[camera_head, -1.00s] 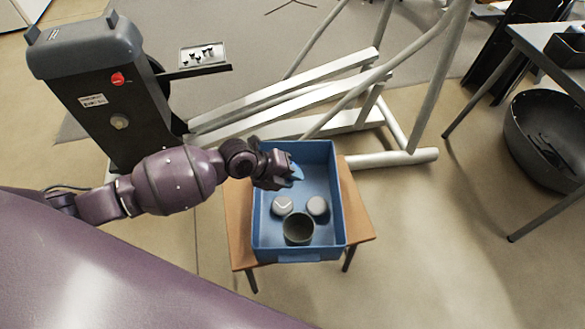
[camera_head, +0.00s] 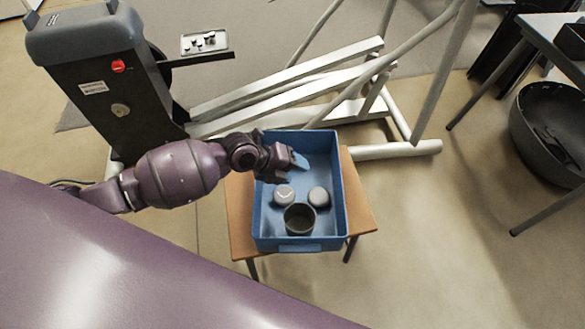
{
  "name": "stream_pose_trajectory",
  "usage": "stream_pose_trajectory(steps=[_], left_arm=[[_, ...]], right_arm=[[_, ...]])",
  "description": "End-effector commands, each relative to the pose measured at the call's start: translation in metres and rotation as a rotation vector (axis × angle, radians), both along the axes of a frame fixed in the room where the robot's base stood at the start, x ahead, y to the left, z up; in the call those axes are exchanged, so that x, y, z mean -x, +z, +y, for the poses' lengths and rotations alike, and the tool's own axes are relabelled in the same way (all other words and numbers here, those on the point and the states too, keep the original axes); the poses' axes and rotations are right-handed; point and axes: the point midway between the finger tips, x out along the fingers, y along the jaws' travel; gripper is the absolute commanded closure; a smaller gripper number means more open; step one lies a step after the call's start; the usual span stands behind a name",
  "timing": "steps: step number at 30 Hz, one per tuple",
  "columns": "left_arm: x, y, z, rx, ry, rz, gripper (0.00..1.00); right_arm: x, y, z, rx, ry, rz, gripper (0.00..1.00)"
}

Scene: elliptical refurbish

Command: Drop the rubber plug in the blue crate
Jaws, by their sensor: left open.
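The blue crate (camera_head: 343,190) stands on a small wooden stool. In it lie two round grey-white pieces, the left one (camera_head: 284,193) and the right one (camera_head: 318,196), and a dark round cup-like piece (camera_head: 299,219) near the front wall. I cannot tell which of these, if any, is the rubber plug. My left gripper (camera_head: 296,161) is open over the far left part of the crate. A lighter blue patch shows at its fingertips; I cannot tell whether it is a finger pad or a separate thing. My right gripper is not in view.
The wooden stool (camera_head: 241,224) shows around the crate. Behind it is a grey elliptical machine frame (camera_head: 395,150), with a dark housing (camera_head: 110,95) on the left. A large black bowl (camera_head: 550,135) sits under a table at the right. The floor right of the stool is clear.

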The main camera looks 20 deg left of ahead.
Motion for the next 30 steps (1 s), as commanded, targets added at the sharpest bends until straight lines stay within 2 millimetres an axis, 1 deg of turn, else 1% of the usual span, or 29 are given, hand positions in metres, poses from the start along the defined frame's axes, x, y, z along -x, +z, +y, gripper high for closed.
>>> stream_pose_trajectory(steps=[4,7,15,21,25,30], left_arm=[[0.001,0.003,0.002,-0.001,0.0,-0.001,0.44],[0.004,0.009,0.008,-0.002,0.0,-0.002,0.44],[0.022,0.043,0.034,-0.003,-0.001,-0.005,0.44],[0.034,0.064,0.052,-0.003,-0.001,-0.002,0.44],[0.04,0.072,0.059,-0.001,0.0,-0.001,0.44],[0.043,0.076,0.063,0.0,0.0,0.0,0.44]], right_arm=[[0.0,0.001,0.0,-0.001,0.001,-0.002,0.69],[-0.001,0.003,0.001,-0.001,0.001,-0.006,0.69],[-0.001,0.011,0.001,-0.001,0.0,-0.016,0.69],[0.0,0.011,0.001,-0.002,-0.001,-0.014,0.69],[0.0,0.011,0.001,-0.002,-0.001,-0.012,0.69],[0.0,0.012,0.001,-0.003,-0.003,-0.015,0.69]])
